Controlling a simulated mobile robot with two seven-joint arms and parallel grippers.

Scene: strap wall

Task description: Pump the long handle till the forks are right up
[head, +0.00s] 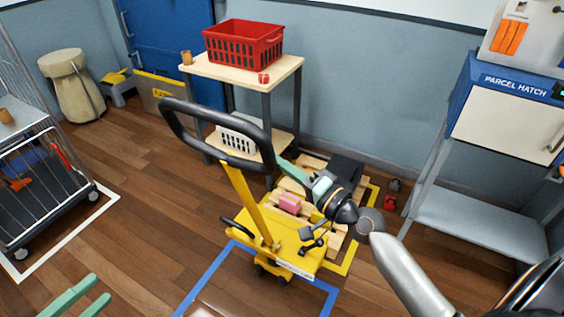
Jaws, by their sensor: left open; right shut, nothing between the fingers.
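A yellow pallet truck (284,238) stands on the wood floor. Its long yellow handle (243,196) leans up toward me and ends in a black loop grip (180,127). The forks are hidden by the truck body and the wooden pallet (336,243), so their height cannot be told. My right gripper (281,163) is shut and empty, right beside the right end of the loop; I cannot tell whether it touches. My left gripper (100,287) is open and empty at the lower left, well apart from the handle.
A pink block (290,203) and a dark box (346,170) are on the pallet. A table with a red crate (243,45) stands behind the loop. A wire cage cart (40,190) is at left, the parcel hatch (508,105) at right. Floor left of the truck is clear.

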